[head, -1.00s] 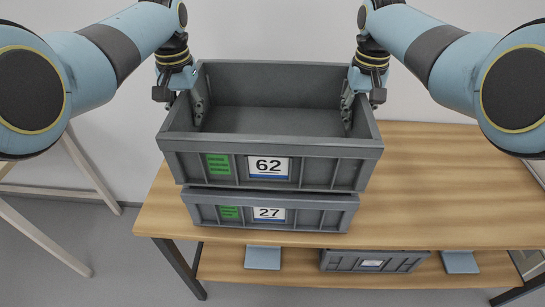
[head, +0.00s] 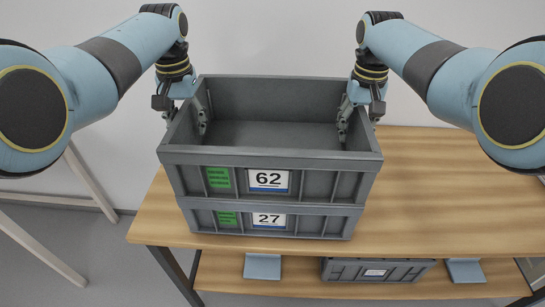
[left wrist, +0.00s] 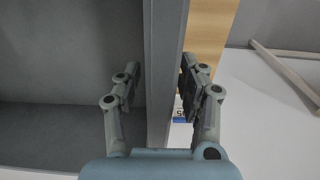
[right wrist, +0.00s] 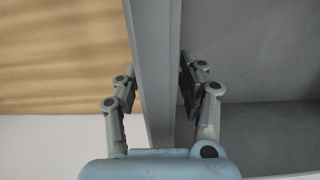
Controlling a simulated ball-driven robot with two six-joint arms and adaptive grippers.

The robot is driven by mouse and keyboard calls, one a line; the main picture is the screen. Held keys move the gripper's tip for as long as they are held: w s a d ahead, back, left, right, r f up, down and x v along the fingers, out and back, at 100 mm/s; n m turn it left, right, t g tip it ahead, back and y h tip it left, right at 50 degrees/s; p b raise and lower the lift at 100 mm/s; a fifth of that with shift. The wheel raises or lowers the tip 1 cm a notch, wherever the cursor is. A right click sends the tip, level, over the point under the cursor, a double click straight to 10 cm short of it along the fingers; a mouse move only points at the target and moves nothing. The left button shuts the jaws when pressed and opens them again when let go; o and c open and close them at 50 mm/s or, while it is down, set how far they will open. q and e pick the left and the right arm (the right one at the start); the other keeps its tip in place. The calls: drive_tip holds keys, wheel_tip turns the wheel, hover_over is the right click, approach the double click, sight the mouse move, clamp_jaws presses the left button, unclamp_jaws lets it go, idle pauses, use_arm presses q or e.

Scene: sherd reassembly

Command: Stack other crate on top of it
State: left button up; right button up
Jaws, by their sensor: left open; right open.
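The grey crate labelled 62 (head: 320,185) sits squarely on the grey crate labelled 27 (head: 320,222) on the wooden table, with no clear gap between them. Crate 62 looks empty inside. My left gripper (head: 184,118) is open astride its left wall, one finger inside and one outside; the wall shows between the fingers in the left wrist view (left wrist: 162,75). My right gripper (head: 358,118) is open astride the right wall, which shows between its fingers in the right wrist view (right wrist: 155,70). Both grippers' fingers stand apart from the wall.
The wooden tabletop (head: 450,190) is clear to the right of the stack. Another grey crate (head: 350,271) lies on the lower shelf between two grey-blue plates (head: 262,266) (head: 465,271). A white wall is close behind.

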use_arm(q)
wheel_tip(320, 180, up, 11)
drive_tip(key=shift+f, duration=0.15)
drive_tip(key=shift+r, duration=0.2)
use_arm(e)
drive_tip(key=shift+r, duration=0.15)
use_arm(q)
drive_tip(key=shift+s, duration=0.1)
use_arm(e)
wheel_tip(320, 180, up, 12)
drive_tip(key=shift+s+f, duration=0.1)
drive_tip(key=shift+f, duration=0.05)
